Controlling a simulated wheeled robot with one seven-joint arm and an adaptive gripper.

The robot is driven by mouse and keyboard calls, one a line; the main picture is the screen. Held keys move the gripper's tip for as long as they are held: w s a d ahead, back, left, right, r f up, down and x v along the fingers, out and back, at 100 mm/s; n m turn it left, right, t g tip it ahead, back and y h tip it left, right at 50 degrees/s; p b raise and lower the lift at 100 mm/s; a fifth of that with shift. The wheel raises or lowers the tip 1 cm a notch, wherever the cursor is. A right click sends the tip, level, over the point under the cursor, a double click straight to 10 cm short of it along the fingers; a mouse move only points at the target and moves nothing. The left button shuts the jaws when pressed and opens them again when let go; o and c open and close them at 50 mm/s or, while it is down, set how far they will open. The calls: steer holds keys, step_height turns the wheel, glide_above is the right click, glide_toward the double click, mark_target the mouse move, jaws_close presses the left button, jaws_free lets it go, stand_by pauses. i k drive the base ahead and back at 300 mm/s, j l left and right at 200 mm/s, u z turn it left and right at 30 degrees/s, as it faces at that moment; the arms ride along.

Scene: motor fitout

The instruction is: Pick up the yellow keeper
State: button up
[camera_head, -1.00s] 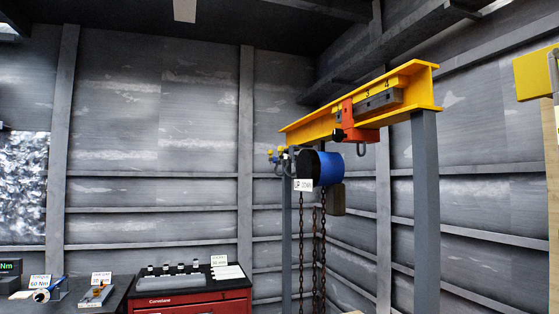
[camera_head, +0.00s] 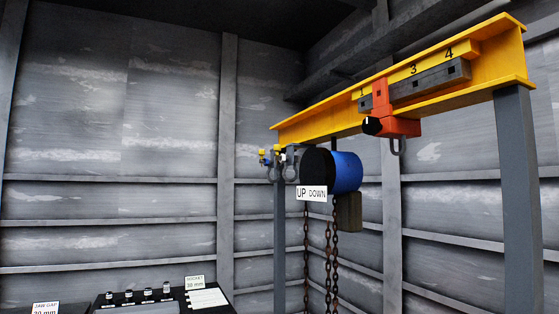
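Two small yellow pieces sit on grey shackle-like fittings near the far left end of the yellow beam (camera_head: 440,85): a left piece (camera_head: 263,152) and a right piece (camera_head: 277,149). Either may be the yellow keeper; they are too small to tell. My gripper is not in view.
An orange trolley (camera_head: 398,127) sits on the beam. A blue hoist (camera_head: 346,172) with an UP DOWN label (camera_head: 311,193) and hanging chains (camera_head: 328,260) is below. Grey posts (camera_head: 516,200) hold the beam. A bench top with sockets (camera_head: 140,296) is at lower left.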

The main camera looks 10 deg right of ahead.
mark_target(276, 148)
steer(key=k+z, duration=0.1)
steer(key=k, duration=1)
steer(key=z, duration=1.6)
steer(key=i+j, duration=0.1)
steer(key=j, duration=0.35)
steer(key=i+j, duration=0.15)
steer(key=j, duration=0.3)
steer(key=i+j, duration=0.1)
steer(key=j, duration=0.35)
steer(key=i+j, duration=0.15)
steer(key=j, duration=0.3)
steer(key=i+j, duration=0.1)
steer(key=j, duration=0.35)
steer(key=i+j, duration=0.15)
steer(key=j, duration=0.25)
steer(key=z, duration=0.05)
